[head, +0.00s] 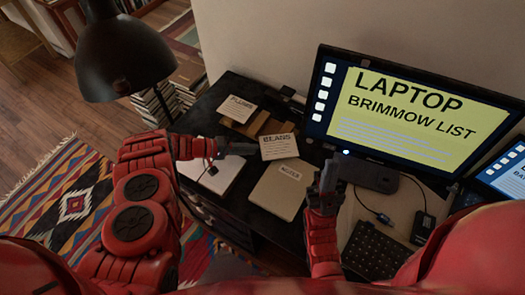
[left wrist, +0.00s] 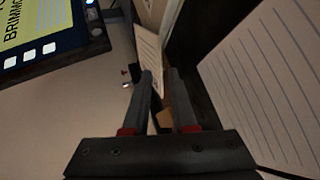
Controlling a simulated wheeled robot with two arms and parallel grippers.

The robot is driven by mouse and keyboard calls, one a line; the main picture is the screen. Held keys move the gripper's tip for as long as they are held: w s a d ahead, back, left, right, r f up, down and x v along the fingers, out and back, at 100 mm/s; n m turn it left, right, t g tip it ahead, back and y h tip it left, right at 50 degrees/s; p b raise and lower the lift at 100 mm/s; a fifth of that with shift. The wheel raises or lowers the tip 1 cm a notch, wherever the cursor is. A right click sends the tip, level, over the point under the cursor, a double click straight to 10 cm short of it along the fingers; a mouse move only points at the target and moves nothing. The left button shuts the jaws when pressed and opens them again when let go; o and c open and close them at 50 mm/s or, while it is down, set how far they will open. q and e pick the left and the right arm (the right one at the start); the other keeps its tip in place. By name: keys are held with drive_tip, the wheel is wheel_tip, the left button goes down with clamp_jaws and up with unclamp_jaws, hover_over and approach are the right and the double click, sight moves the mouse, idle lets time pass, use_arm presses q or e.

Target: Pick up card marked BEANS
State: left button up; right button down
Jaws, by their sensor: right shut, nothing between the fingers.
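A cream card (head: 279,147) stands tilted on the dark desk; its small lettering looks like BEANS but is blurred. My left gripper (head: 251,148) is at the card's left edge. In the left wrist view its fingers (left wrist: 160,74) are apart, with a lined pale card (left wrist: 149,55) just beyond and partly behind the tips. I cannot tell whether they touch it. A second card (head: 238,109), its word unclear, stands farther back and left. My right gripper (head: 328,172) is shut and empty, upright to the right of the notebook.
A notebook marked NOTES (head: 278,195) lies in front of the cards. A white lined pad (head: 213,175) is under my left wrist. A monitor (head: 410,115), keyboard (head: 372,250) and cabled box (head: 423,226) fill the right. A black lamp (head: 122,55) stands left.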

use_arm(q)
drive_tip(key=b+x, duration=0.1)
drive_tip(key=x, duration=0.1)
drive_tip(key=shift+d+f, duration=0.25)
drive_tip(key=shift+d, duration=0.1)
drive_tip(key=shift+w+d, duration=0.1)
drive_tip(key=shift+d, duration=0.25)
clamp_jaws()
wheel_tip(320, 180, up, 3)
drive_tip(key=shift+f+p, duration=0.2)
drive_tip(key=shift+p, duration=1)
drive_tip(key=shift+f, duration=0.1)
